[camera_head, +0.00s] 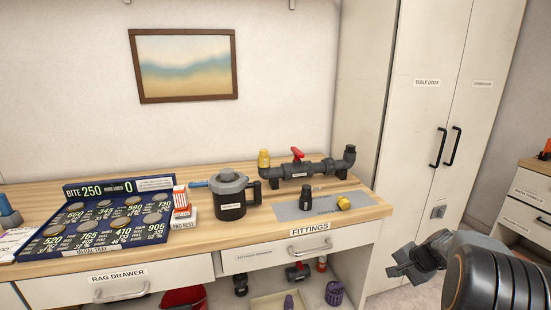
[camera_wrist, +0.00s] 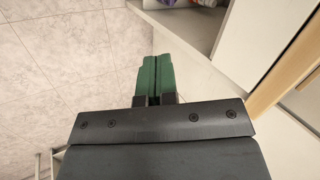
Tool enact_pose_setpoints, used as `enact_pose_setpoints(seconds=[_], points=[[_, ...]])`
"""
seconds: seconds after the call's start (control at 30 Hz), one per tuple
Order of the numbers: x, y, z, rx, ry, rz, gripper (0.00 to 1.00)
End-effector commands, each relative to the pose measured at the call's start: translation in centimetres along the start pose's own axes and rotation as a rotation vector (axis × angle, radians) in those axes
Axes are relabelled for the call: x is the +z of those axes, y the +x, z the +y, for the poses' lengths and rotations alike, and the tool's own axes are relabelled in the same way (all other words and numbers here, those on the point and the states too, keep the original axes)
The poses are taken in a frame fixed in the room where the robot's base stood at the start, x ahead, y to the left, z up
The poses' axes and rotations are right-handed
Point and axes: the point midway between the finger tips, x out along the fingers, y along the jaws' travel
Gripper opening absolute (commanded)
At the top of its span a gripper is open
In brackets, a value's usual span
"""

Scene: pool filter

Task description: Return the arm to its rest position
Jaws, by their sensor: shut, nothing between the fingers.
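My gripper (camera_head: 402,264) is at the lower right of the head view, in front of the tall white cabinet and to the right of the bench. It is apart from the bench and holds nothing. In the wrist view its two green fingers (camera_wrist: 155,78) are together, over the pale tiled floor. My dark arm link fills the lower right corner of the head view.
The wooden bench (camera_head: 376,210) carries a dark filter pot (camera_head: 231,198), a grey pipe with a red valve (camera_head: 298,168), a grey mat (camera_head: 292,210) and a blue token tray (camera_head: 60,248). The tall cabinet (camera_head: 415,120) is shut. Open floor (camera_wrist: 50,90) lies below my gripper.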

Motion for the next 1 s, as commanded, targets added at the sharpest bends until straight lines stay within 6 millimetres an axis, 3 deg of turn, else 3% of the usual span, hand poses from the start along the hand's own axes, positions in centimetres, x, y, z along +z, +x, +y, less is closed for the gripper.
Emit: enact_pose_setpoints(seconds=[0.03, 0.2, 0.3, 0.4, 0.53, 0.7, 1.0], points=[[3.3, -2.7, -1.2, 0.055, -0.096, -0.029, 0.0], [13.2, -9.2, -2.1, 0.234, -0.433, -0.104, 0.0], [17.9, -13.1, -2.3, 0.311, -0.628, -0.117, 0.0], [21.4, -16.5, -2.4, 0.357, -0.791, -0.108, 0.0], [24.4, -19.8, -3.0, 0.364, -0.943, -0.075, 0.0], [26.6, -22.8, -5.1, 0.311, -1.048, -0.025, 0.0], [27.3, -23.6, -5.9, 0.289, -1.078, -0.01, 0.0]])
